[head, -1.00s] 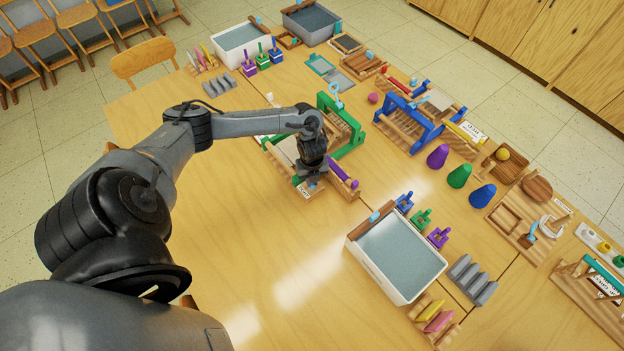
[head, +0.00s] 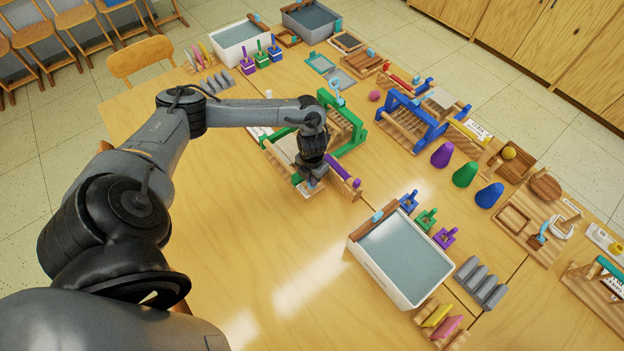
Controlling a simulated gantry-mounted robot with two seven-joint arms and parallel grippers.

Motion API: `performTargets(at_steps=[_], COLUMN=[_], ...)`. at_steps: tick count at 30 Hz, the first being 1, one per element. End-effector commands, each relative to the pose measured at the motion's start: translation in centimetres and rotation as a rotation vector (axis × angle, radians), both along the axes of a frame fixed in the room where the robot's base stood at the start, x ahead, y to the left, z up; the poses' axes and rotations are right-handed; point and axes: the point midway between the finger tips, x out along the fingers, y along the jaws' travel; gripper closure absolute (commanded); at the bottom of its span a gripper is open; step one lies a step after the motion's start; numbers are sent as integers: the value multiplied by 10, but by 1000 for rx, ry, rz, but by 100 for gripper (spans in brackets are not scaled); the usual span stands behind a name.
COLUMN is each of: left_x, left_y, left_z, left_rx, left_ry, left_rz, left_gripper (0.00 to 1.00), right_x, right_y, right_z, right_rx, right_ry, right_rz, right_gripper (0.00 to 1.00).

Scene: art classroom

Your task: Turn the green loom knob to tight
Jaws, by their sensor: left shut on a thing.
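The green loom (head: 352,146) stands near the middle of the table, with a green frame, wooden bars and a purple roller on its near right side (head: 343,172). My left gripper (head: 311,184) points down at the loom's near corner and is shut on its knob. The knob is almost wholly hidden by the fingers; only a small light blue bit shows at the fingertips. The knob's setting cannot be read. A small white label lies beside the fingertips, its text too small to read. My right gripper is out of view.
A blue loom (head: 418,128) stands to the right of the green one. A white tray (head: 364,268) sits in front at right. Purple, green and blue cones (head: 465,174) stand further right. The table's front left is clear.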

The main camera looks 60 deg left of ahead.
Motion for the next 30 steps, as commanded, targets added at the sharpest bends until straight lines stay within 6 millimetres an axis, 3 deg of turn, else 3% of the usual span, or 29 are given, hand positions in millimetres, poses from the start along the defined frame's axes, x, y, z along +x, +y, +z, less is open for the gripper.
performTargets(at_steps=[12,29,30], left_x=[0,0,0], left_y=[0,0,-1], left_z=[0,1,1], left_rx=[0,-1,-1], left_ry=[0,0,0], left_rz=[-201,-231,-231], left_gripper=[100,100,83], right_x=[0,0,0], right_y=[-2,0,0], right_z=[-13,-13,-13], right_rx=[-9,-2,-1], right_ry=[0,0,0], right_rz=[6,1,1], right_gripper=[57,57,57])
